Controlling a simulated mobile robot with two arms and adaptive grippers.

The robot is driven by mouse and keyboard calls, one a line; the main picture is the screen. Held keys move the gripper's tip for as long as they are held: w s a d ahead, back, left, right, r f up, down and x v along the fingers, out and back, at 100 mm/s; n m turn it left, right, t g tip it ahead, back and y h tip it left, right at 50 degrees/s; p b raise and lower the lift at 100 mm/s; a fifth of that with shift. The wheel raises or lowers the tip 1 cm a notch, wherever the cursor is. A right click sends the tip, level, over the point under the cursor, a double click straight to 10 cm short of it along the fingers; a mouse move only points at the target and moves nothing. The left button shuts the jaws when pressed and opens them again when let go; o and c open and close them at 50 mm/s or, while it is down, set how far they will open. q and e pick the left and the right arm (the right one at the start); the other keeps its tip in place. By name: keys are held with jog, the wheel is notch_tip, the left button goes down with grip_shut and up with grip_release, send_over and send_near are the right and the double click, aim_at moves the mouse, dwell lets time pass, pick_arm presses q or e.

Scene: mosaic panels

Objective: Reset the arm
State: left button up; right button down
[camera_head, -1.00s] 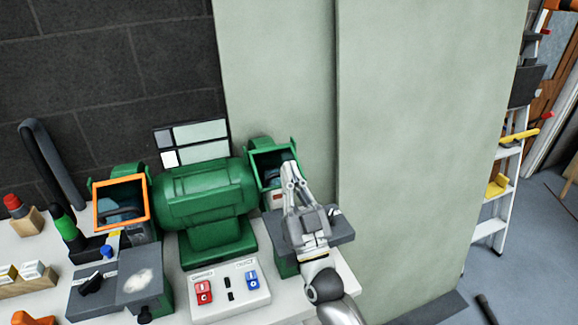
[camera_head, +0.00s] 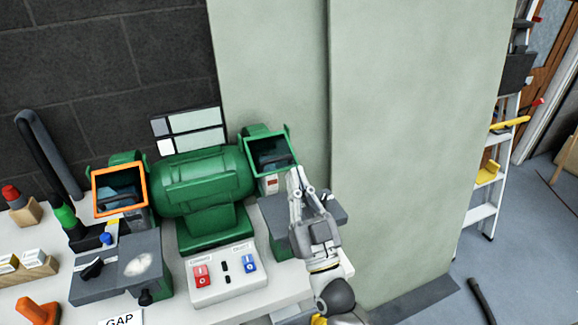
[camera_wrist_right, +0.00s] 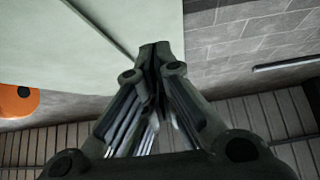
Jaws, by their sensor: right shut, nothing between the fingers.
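My right gripper (camera_head: 296,172) points up in front of the right end of the green bench grinder (camera_head: 205,180). Its fingers are shut and empty. In the right wrist view the closed fingers (camera_wrist_right: 154,50) meet in the middle, with the pale panel (camera_wrist_right: 100,25) and a grey block wall beyond. The gripper covers part of the grey tool rest (camera_head: 272,208) on the right. The grinder's right green-framed shield (camera_head: 270,155) stands just left of the fingertips. My left gripper is not in view.
A pale panel (camera_head: 410,130) stands behind my gripper. A stepladder (camera_head: 485,190) is at far right.

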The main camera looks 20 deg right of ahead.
jog(key=s+a+f+n+g+y, duration=0.1)
jog(key=s+a+f+n+g, duration=0.15)
jog(key=f+g, duration=0.5)
jog(key=s+a+f+n+g+y, duration=0.15)
jog(key=s+f+g, duration=0.25)
jog(key=f, duration=0.7)
jog(key=s+d+f+m+g+h, duration=0.1)
jog(key=s+d+f+g, duration=0.2)
jog(key=s+f+g, duration=0.35)
jog(key=s+d+f+m+g+h, duration=0.1)
jog(key=s+d+f+g+h, duration=0.15)
jog(key=s, duration=0.75)
notch_tip(320, 180, down, 26)
jog(key=s+g, duration=0.2)
jog(key=s, duration=0.1)
jog(key=s+d+f, duration=0.2)
jog(key=s+f, duration=0.6)
jog(key=s+d+f+g, duration=0.1)
jog(key=s+d+f, duration=0.1)
jog(key=s+f, duration=0.6)
jog(key=shift+s+f, duration=0.3)
jog(key=shift+f, duration=0.2)
jog(key=shift+g, duration=0.25)
